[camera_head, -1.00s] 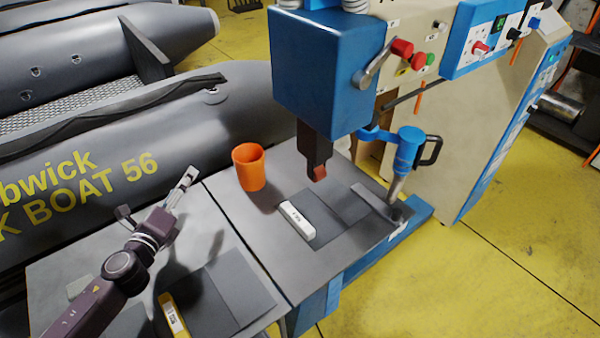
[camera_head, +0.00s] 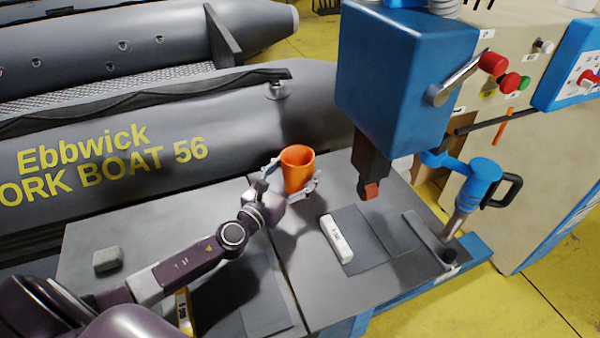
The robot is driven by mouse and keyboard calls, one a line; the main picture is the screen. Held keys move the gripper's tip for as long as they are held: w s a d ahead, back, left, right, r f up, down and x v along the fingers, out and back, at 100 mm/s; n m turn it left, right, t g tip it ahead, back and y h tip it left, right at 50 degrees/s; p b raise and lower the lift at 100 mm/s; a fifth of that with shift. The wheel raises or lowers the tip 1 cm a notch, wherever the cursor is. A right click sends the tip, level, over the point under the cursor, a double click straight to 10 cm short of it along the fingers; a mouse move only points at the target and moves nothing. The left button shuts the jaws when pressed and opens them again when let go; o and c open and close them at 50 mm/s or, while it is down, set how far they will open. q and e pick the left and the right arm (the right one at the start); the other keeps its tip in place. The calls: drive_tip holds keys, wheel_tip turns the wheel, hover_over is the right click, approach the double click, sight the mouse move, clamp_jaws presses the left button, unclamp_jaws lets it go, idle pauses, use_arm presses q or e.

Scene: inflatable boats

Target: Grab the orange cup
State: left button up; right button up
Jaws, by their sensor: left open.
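The orange cup (camera_head: 298,170) stands upright on the grey table (camera_head: 330,300), near its back edge. My left gripper (camera_head: 292,183) is at the cup, with one finger on its left side and the other at its lower right. The fingers are open around the cup; I cannot tell whether they touch it. My right gripper is not in view.
A white labelled block (camera_head: 336,240) lies on the table right of the cup. A blue machine head (camera_head: 393,80) hangs over the table's right part. A grey inflatable boat (camera_head: 170,140) lies behind. A small grey block (camera_head: 107,259) and a yellow block (camera_head: 184,310) lie at left.

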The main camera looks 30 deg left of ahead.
sight(305, 159)
use_arm(q)
drive_tip(key=shift+w+d+r, duration=0.1)
drive_tip(key=shift+w+r, duration=0.1)
drive_tip(key=shift+w, duration=0.65)
drive_tip(key=w+p, duration=0.1)
drive_tip(key=w, duration=0.2)
drive_tip(key=shift+w+d, duration=0.15)
drive_tip(key=shift+w, duration=0.1)
drive_tip(key=shift+w+d, duration=0.1)
drive_tip(key=shift+w, duration=0.2)
drive_tip(key=c, duration=1)
drive_tip(key=shift+c, duration=1.1)
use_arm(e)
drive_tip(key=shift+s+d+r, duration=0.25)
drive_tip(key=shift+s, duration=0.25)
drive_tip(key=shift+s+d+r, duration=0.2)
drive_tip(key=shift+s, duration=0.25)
use_arm(q)
drive_tip(key=shift+c, duration=0.3)
drive_tip(key=shift+c, duration=0.9)
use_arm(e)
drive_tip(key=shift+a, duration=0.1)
